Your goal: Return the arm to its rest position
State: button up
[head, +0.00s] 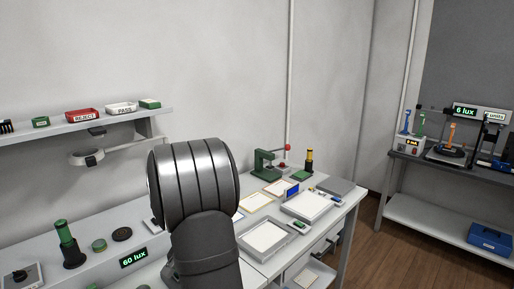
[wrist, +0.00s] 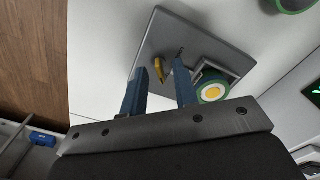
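My gripper (wrist: 158,66) shows in the wrist view with its two blue fingers apart. I see nothing held between them. Behind the gap, a small yellow-orange piece (wrist: 159,70) lies or stands on a grey plate (wrist: 172,28); its contact with the fingers cannot be told. In the head view my arm fills the middle of the picture and hides part of the bench. My gripper is not visible there.
A green round part with a yellow centre (wrist: 212,92) is close right of the fingers. In the head view, a shelf with a REJECT bin (head: 85,115), a green press (head: 266,163), trays (head: 306,205) and a green-topped post (head: 67,240) surround my arm. Open air lies above the bench.

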notch_tip(320, 180, up, 18)
notch_tip(320, 180, down, 18)
jog(key=shift+r, duration=0.25)
jog(key=shift+f, duration=0.3)
jog(key=n, duration=0.8)
jog(key=shift+n, duration=0.4)
jog(key=n, duration=0.4)
jog(key=shift+n, duration=0.3)
jog(key=n, duration=0.4)
